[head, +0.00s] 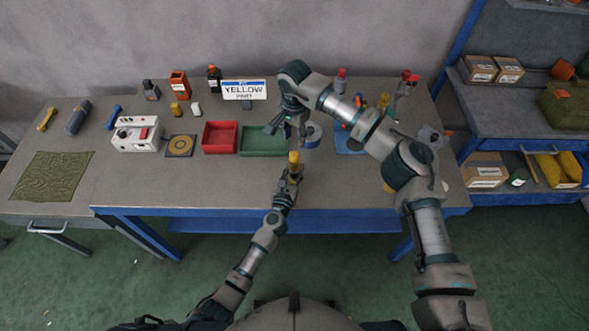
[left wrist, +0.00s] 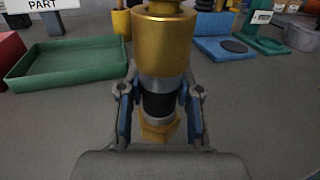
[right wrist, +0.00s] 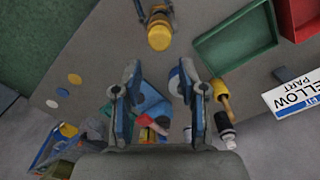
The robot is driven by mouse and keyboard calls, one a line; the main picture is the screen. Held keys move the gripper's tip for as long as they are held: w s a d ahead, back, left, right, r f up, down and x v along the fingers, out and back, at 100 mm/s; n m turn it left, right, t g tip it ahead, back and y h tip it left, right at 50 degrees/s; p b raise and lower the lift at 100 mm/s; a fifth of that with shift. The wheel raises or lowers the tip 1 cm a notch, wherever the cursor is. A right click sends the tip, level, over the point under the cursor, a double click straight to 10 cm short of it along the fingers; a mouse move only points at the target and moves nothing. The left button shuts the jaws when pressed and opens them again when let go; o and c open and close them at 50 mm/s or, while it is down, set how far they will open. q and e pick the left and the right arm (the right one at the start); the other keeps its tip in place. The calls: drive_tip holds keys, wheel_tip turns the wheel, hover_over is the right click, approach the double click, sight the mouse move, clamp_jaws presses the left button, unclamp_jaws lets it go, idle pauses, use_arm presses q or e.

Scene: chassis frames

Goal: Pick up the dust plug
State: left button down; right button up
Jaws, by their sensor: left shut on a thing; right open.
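My left gripper (head: 293,177) is shut on a yellow-capped fitting (left wrist: 163,45) and holds it upright over the table's front. The fitting has a wide yellow cap on top, a grey ring, a black middle between the fingers and a yellow hexagonal foot. The cap may be the dust plug; I cannot tell for sure. It also shows in the head view (head: 294,158) and at the top of the right wrist view (right wrist: 160,36). My right gripper (head: 289,127) is open and empty, above and beyond the fitting, apart from it. Its spread fingers show in the right wrist view (right wrist: 158,100).
A green tray (head: 262,153) and a red tray (head: 220,150) lie left of the right gripper. A "YELLOW PART" sign (head: 244,89) stands behind. Bottles, tools and a blue stand (left wrist: 222,48) crowd the right side. The table's front edge is clear.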

sight(294, 154)
drive_tip(key=shift+o, duration=2)
drive_tip(key=shift+r, duration=0.15)
wheel_tip(294, 154, down, 5)
drive_tip(key=n, duration=0.4)
drive_tip(key=shift+w+a+r+n, duration=0.15)
drive_tip(key=shift+n, duration=0.25)
drive_tip(key=shift+s+f, duration=0.2)
drive_tip(key=shift+f, duration=2.45)
